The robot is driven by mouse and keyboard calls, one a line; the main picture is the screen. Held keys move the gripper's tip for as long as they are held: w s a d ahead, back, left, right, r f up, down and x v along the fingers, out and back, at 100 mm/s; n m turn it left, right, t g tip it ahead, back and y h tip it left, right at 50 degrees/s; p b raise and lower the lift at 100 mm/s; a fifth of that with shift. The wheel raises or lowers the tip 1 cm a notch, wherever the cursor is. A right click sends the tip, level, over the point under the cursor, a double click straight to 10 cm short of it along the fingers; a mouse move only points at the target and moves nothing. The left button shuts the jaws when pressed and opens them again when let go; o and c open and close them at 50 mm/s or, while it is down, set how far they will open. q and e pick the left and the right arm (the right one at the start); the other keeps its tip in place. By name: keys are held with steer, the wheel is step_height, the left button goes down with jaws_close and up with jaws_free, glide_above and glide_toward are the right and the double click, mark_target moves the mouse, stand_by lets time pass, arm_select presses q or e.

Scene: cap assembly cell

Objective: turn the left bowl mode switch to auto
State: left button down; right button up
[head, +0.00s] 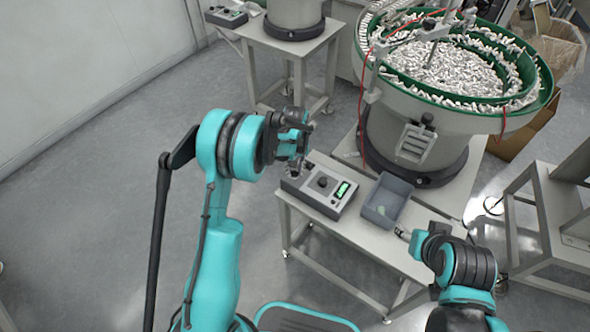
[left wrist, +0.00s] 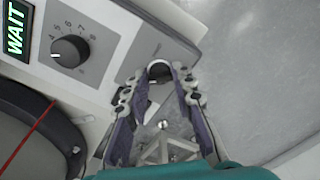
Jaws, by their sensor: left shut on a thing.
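A grey control box (head: 322,186) with a dark dial and a lit green display stands on the near table. In the left wrist view its display (left wrist: 15,28) reads WAIT, beside a numbered black dial (left wrist: 70,51). My left gripper (head: 297,168) is over the box's left end. In the left wrist view the gripper (left wrist: 159,80) has its fingertips on either side of a small dark round switch (left wrist: 159,70) and is shut on it. The switch's pointer and label cannot be read. My right gripper (head: 403,233) is by the table's right side; its fingers are too small to judge.
A grey bin (head: 386,200) stands right of the box. Behind is a large green-rimmed bowl feeder (head: 415,130) full of small white parts. Another feeder (head: 295,14) and control box (head: 227,16) stand on a table farther back. The floor at left is clear.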

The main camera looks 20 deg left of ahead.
mark_target(295, 171)
stand_by(0.3)
arm_select(q)
steer(key=c, duration=1.3)
jaws_free()
steer(key=shift+o, duration=0.2)
steer(key=shift+r, duration=0.1)
step_height(295, 171, up, 12)
